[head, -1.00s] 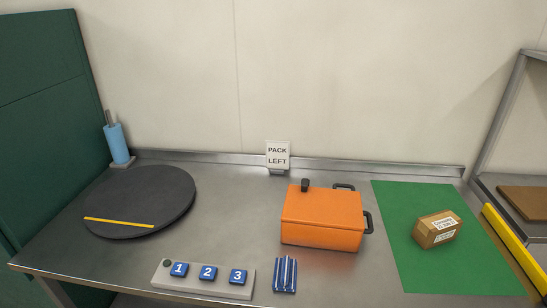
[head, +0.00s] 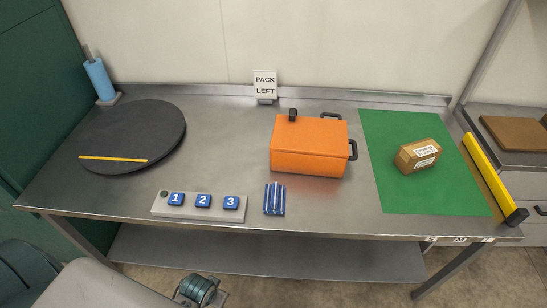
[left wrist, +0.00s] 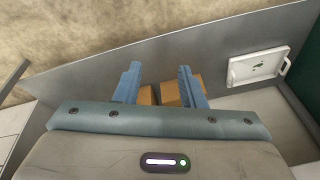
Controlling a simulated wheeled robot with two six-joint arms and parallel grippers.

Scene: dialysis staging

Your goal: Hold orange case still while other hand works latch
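The orange case (head: 309,146) stands closed on the steel table, right of centre. It has a black latch-like knob (head: 293,116) at its top left back edge and black handles at the back and right side. My left gripper (left wrist: 158,82) shows only in the left wrist view. Its two blue-grey fingers are apart, with no orange case between them. Brown box-like shapes (left wrist: 181,90) show beyond and between the fingers; I cannot tell how far away they are. My right gripper is in no view.
A green mat (head: 430,195) with a cardboard box (head: 418,155) lies right of the case. A blue striped bundle (head: 274,199) and a numbered button panel (head: 199,214) lie in front. A black round turntable (head: 132,130) is left. A white tray (left wrist: 258,67) shows in the left wrist view.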

